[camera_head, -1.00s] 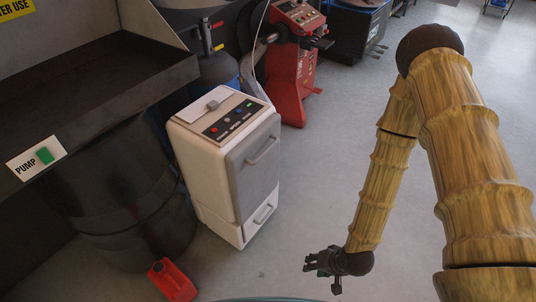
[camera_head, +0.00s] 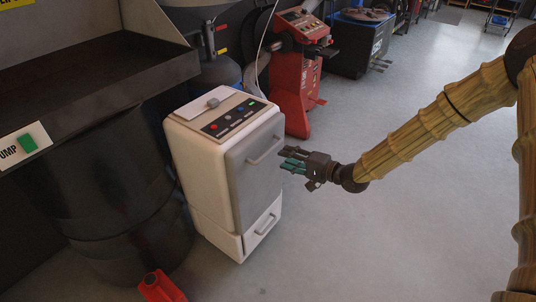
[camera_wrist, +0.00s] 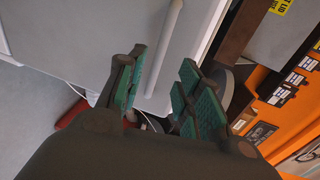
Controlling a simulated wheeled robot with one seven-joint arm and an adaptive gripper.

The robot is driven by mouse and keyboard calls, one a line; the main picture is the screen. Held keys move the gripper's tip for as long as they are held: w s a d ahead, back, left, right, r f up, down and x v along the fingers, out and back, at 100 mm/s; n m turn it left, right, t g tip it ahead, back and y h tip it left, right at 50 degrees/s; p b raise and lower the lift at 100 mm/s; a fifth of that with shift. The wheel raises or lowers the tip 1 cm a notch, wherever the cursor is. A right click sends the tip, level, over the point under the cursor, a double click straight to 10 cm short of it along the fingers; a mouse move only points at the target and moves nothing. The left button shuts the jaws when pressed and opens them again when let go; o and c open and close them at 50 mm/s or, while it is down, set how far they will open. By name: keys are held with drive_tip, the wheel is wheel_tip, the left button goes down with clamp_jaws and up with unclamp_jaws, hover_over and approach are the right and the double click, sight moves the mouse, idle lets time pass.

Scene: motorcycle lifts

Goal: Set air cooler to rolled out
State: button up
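The air cooler is a white upright cabinet (camera_head: 205,165) with a grey front, left of centre in the head view. One bar handle (camera_head: 266,150) is on the upper front and another (camera_head: 266,223) on the lower front. My gripper (camera_head: 284,160) is just right of the upper handle, with its fingers pointing at the front. In the wrist view my gripper (camera_wrist: 158,90) has its green-padded fingers apart with nothing between them. A pale bar handle (camera_wrist: 165,45) lies beyond the fingertips on the white front.
A dark drum (camera_head: 115,215) under a black basin (camera_head: 95,75) stands left of the cooler. A red can (camera_head: 160,287) is on the floor in front. A red machine (camera_head: 297,85) stands behind. Grey floor (camera_head: 400,230) on the right is open.

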sight(268, 152)
drive_tip(key=x, duration=0.9)
drive_tip(key=shift+f, duration=0.1)
drive_tip(key=shift+s, duration=0.1)
clamp_jaws()
